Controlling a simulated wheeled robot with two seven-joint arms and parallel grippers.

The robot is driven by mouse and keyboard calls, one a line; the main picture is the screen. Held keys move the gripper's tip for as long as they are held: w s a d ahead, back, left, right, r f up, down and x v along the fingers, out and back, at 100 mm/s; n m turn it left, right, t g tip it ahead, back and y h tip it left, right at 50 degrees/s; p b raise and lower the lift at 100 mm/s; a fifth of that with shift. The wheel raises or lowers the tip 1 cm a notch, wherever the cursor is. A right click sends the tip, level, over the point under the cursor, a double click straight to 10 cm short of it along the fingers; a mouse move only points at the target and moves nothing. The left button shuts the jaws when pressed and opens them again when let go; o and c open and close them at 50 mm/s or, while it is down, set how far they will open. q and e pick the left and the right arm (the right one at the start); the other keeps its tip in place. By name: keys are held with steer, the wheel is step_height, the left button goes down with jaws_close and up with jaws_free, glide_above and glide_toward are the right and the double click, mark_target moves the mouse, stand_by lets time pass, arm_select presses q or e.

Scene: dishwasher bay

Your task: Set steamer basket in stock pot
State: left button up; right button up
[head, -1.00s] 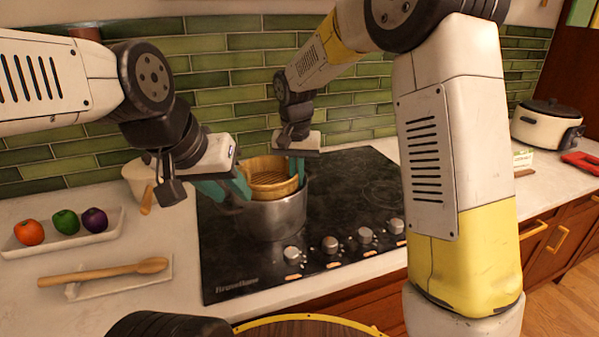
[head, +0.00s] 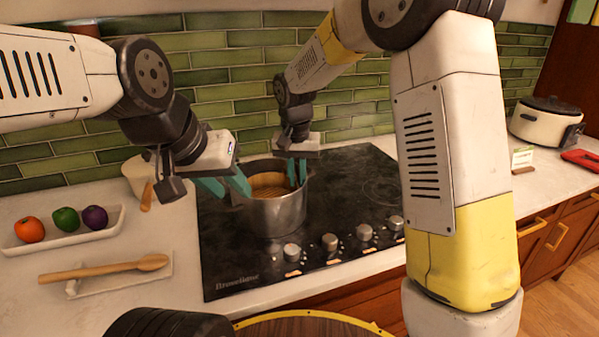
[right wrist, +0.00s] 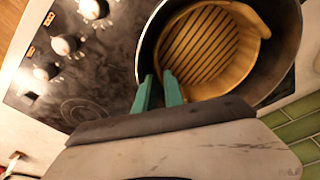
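The round wooden steamer basket (head: 267,182) sits inside the steel stock pot (head: 275,215), its rim below the pot's rim. In the right wrist view the basket (right wrist: 207,45) shows its slatted floor, with a dark gap to the pot wall (right wrist: 285,65). My left gripper (head: 242,187) is at the pot's left rim, its fingers apart and apparently empty. My right gripper (head: 297,174) points down inside the pot's right side. In the right wrist view its fingers (right wrist: 157,85) are spread apart beside the basket's wall. The basket's underside is hidden.
The pot stands on a black cooktop (head: 350,200) with knobs in front. To the left are a tray (head: 70,235) of vegetables, a wooden spoon (head: 105,268) on a rest and a white pot (head: 140,175). A cooker (head: 545,122) stands at the far right.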

step_height(320, 180, up, 13)
steer(key=s, duration=0.2)
steer(key=s+d+r+t+y, duration=0.2)
steer(key=s+d+r, duration=0.1)
steer(key=s+d, duration=0.8)
steer(key=s+d+f+n+t, duration=0.1)
steer(key=s+d+f+t, duration=0.1)
steer(key=s+d, duration=0.5)
steer(key=s+f, duration=0.1)
steer(key=s, duration=0.2)
steer(key=shift+s+f, duration=0.4)
